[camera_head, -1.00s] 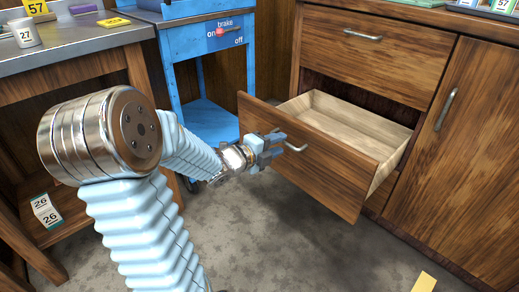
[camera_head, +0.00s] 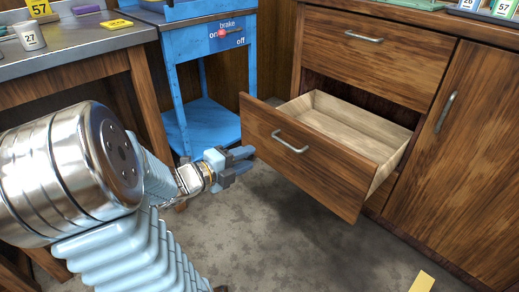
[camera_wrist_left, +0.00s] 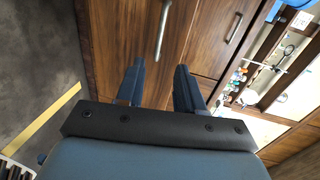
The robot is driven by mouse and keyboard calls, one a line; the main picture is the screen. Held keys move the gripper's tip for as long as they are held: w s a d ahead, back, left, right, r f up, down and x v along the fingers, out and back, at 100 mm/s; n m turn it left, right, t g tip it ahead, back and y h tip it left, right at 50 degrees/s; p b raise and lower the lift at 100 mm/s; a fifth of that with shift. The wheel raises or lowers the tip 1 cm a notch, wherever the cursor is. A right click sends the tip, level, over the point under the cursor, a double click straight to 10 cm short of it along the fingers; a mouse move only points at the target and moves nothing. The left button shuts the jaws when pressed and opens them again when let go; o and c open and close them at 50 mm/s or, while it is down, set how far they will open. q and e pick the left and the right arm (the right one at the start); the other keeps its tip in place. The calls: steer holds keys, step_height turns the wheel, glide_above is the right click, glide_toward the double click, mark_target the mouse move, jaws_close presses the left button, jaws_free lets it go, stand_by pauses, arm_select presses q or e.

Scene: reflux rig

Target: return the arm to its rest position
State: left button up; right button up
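My left gripper (camera_head: 241,161) is in the middle of the head view, in front of the open drawer (camera_head: 305,158) and to the left of its handle (camera_head: 290,142). Its blue fingers are spread apart with nothing between them, and they are clear of the handle. In the left wrist view the two fingers (camera_wrist_left: 158,88) also stand apart and empty, with wooden cabinet fronts beyond. My left arm comes in from the lower left. The drawer is pulled out and its visible inside is empty. My right gripper is not in these views.
A blue cart (camera_head: 205,85) with a brake switch stands behind the gripper. A metal-topped table (camera_head: 85,62) at the left carries a cup labelled 27 (camera_head: 29,35). A closed cabinet door (camera_head: 462,150) is at the right.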

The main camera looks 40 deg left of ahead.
arm_select(q)
steer(key=w+d+f+n+g, duration=0.1)
steer(key=w+d+f+n, duration=0.1)
steer(key=w+f+n, duration=0.3)
steer(key=w+d+f+n+g, duration=0.1)
steer(key=w+d+f+n, duration=0.2)
steer(key=f, duration=0.5)
steer(key=d+f+n+g+h, duration=0.1)
steer(key=d+f+n+g, duration=0.6)
steer(key=f, duration=0.5)
steer(key=s+d+f+n+g+h, duration=0.1)
steer(key=s+d+f+n+g, duration=0.2)
steer(key=s+d+f, duration=0.5)
steer(key=s+d+f+n+g+h, duration=0.1)
steer(key=s+d+f+n+g, duration=0.25)
steer(key=d+f, duration=0.45)
step_height(320, 180, up, 15)
steer(key=d+p, duration=0.1)
steer(key=p, duration=1.2)
steer(key=shift+s+d+m, duration=0.3)
steer(key=shift+m, duration=0.15)
